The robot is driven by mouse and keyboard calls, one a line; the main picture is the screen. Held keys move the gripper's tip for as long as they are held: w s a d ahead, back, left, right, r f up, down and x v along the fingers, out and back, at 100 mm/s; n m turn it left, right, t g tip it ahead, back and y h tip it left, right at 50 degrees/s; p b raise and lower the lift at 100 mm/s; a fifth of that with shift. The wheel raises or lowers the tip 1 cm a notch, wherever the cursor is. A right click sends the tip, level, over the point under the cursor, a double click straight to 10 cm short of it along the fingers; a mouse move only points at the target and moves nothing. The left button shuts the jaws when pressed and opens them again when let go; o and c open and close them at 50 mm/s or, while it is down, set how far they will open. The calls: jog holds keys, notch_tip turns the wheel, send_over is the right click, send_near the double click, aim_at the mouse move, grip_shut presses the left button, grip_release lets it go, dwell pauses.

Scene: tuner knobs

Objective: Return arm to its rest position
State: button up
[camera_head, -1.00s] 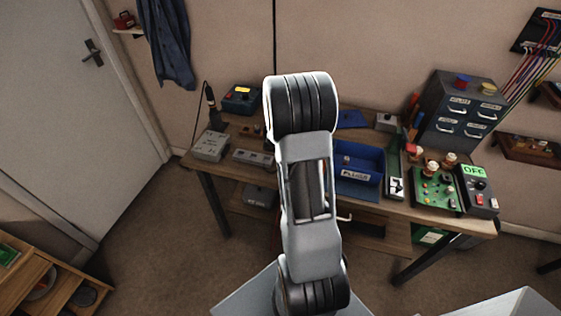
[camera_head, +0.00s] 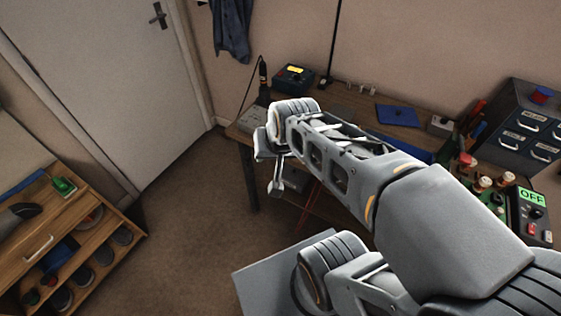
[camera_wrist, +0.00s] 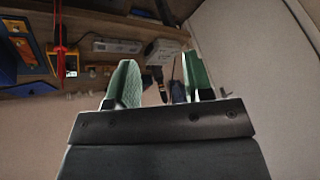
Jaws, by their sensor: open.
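My gripper (camera_wrist: 160,80) shows in the wrist view with its two green fingers spread apart. No object is seen held between them. In the head view my arm (camera_head: 345,160) reaches from the lower right up to the left, across the front of the workbench (camera_head: 245,127). The gripper's fingers cannot be made out clearly there. The arm hides much of the bench's middle and front.
A blue bin, a blue sheet (camera_head: 397,115), a grey drawer cabinet (camera_head: 522,128) and a control box reading OFF (camera_head: 530,215) are on the bench. A wooden shelf unit (camera_head: 60,245) stands at left, near a white door (camera_head: 110,75). Floor (camera_head: 190,235) between them is clear.

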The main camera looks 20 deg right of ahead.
jog(key=s+n, duration=0.1)
jog(key=s+n+g, duration=0.1)
jog(key=s+n, duration=0.1)
jog(key=shift+s+d+f+h, duration=0.2)
jog(key=shift+s+d+h, duration=0.1)
jog(key=shift+d+h, duration=0.1)
dwell(0.4)
